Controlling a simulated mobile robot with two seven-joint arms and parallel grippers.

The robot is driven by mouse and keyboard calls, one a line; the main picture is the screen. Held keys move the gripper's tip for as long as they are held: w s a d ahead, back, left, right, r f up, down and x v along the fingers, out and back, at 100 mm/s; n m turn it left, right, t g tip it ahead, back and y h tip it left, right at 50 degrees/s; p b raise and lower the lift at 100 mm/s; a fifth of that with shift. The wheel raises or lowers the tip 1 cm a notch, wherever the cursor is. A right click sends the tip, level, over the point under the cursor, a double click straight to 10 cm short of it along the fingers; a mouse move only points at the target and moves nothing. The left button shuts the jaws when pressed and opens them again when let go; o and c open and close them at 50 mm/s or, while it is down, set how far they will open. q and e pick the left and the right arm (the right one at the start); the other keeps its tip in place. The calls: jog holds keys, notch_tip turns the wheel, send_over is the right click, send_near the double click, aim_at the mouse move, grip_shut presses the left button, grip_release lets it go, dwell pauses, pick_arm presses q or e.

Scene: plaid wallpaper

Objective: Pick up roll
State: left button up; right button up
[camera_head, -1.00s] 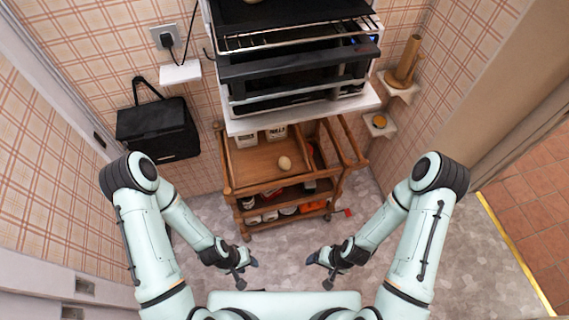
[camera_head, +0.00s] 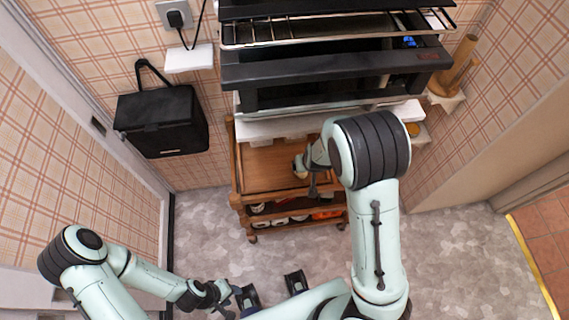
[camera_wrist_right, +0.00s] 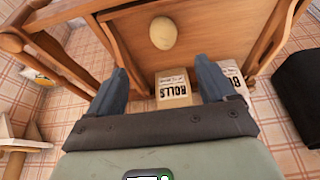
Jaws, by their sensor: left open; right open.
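The roll (camera_wrist_right: 163,33) is a small pale tan oval lying on the wooden top of the cart (camera_head: 252,182). In the right wrist view it sits beyond the fingertips, roughly centred between them and apart from both. My right gripper (camera_wrist_right: 161,68) is open and empty, its two blue-grey fingers spread wide. In the head view my right arm reaches over the cart, and its wrist and gripper largely hide the roll there. My left gripper (camera_head: 226,297) is open and empty, low over the floor at the bottom, far from the cart.
A wooden rail (camera_wrist_right: 276,35) edges the cart top. The oven (camera_head: 335,68) on its white shelf overhangs the cart's back. A black bag (camera_head: 163,121) hangs at left. The floor before the cart is clear.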

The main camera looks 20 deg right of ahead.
jog(key=b, duration=0.2)
send_over(304, 176)
notch_tip(304, 176, down, 7)
jog(key=shift+d, duration=0.1)
jog(key=x, duration=0.3)
jog(key=b+x, duration=0.1)
jog(key=x, duration=0.1)
jog(key=shift+w+a+f, duration=0.25)
jog(key=shift+a, duration=0.05)
pick_arm(q)
jog(key=f, duration=0.1)
jog(key=s+f, duration=0.1)
jog(key=f, duration=0.1)
jog(key=shift+s+f, duration=0.3)
jog(key=shift+s, duration=0.05)
pick_arm(e)
jog(key=c, duration=1.1)
